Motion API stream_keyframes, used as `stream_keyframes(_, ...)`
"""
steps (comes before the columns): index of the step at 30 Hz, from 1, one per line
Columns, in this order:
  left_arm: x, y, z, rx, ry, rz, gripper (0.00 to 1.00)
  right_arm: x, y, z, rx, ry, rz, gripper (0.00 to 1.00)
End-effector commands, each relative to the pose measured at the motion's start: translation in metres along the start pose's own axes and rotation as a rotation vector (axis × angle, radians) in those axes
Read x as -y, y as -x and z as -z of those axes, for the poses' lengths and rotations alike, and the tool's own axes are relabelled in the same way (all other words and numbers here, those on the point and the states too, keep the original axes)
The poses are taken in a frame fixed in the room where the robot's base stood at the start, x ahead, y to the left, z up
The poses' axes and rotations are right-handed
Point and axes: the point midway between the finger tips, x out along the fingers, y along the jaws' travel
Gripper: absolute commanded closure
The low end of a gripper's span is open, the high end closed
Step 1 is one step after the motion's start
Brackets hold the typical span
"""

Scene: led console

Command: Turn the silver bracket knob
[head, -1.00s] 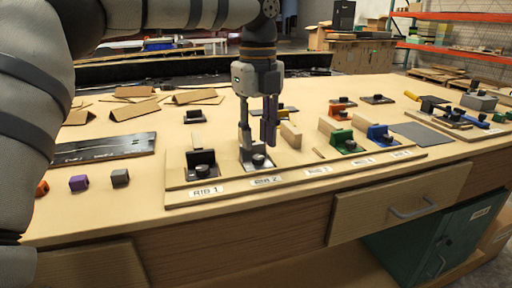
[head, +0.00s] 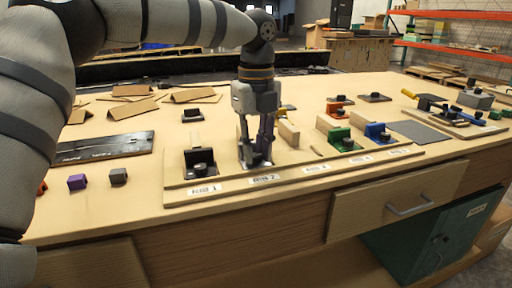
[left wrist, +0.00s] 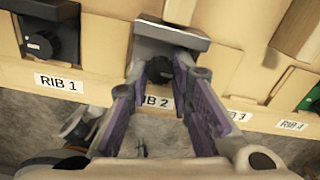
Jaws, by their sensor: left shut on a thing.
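The silver bracket (left wrist: 170,35) stands at the RIB 2 label on the long wooden fixture board. Its dark round knob (left wrist: 158,70) shows in the left wrist view between my fingertips, partly hidden by them. My left gripper (head: 256,158) points down at the bracket in the head view. Its two fingers are shut on the knob, one on each side. The fingers have purple inner faces in the left wrist view. My right gripper is in neither view.
A black bracket with a knob (head: 200,168) stands close by at RIB 1. A green bracket (head: 340,138) and a blue one (head: 378,133) stand further right on the board. Purple (head: 77,181) and grey (head: 118,176) blocks lie at the left.

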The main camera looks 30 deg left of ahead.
Motion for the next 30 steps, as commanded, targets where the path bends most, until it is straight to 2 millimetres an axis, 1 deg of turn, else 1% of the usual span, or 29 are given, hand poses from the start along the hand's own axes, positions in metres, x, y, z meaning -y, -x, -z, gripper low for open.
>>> stream_keyframes(8,0.0001,0.0003,0.0002,0.0,-0.037,0.001,1.0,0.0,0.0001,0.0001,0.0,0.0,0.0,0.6)
stream_keyframes(14,0.0002,0.0,0.0003,-0.001,-0.099,0.0,1.0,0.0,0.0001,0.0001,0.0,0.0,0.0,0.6)
stream_keyframes(20,0.0001,-0.0001,0.0002,-0.001,-0.235,0.0,1.0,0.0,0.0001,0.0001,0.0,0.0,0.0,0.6)
stream_keyframes(30,0.0002,0.0,0.0003,-0.001,-0.561,0.001,1.0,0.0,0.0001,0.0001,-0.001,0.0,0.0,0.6)
